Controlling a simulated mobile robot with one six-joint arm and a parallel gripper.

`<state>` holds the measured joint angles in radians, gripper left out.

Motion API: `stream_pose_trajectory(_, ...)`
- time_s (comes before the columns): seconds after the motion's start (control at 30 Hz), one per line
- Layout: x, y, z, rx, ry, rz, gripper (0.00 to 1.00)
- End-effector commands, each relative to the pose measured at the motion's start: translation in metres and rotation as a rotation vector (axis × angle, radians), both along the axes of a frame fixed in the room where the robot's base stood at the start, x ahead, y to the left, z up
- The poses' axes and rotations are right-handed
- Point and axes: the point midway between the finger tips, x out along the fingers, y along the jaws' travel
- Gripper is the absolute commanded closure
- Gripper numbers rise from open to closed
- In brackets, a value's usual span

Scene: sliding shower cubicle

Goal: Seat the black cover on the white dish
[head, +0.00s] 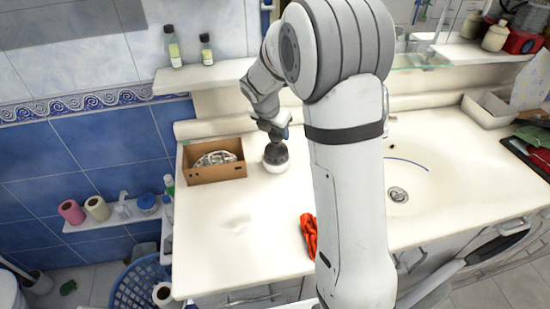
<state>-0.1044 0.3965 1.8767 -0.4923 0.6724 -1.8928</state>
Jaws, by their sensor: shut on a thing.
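The black cover (275,153) is a dark rounded piece directly below my gripper (277,138). My gripper points down, small in the picture, and is shut on the cover's top. The white dish (276,168) stands on the pale counter, right under the cover. The cover looks to be on or very close above the dish's rim. I cannot tell whether it touches all round. The dish's inside is hidden by the cover.
A cardboard box (216,174) with something pale inside stands left of the dish. An orange-red cloth (309,236) lies near the counter's front. The sink (405,188) is to the right. The counter (225,250) in front is mostly clear. My arm hides the middle.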

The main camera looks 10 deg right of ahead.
Motion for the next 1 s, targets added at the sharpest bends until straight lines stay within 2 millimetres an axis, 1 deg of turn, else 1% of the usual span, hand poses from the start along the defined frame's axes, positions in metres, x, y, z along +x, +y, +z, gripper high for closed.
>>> stream_pose_trajectory(0.7,0.0,0.0,-0.013,0.0,0.0,-0.001,0.78)
stream_pose_trajectory(0.87,0.0,-0.001,-0.013,0.0,0.0,-0.001,0.78)
stream_pose_trajectory(0.9,0.0,-0.001,-0.013,0.0,0.0,-0.001,0.51)
stream_pose_trajectory(1.0,0.0,-0.001,-0.013,0.0,0.0,-0.001,0.43)
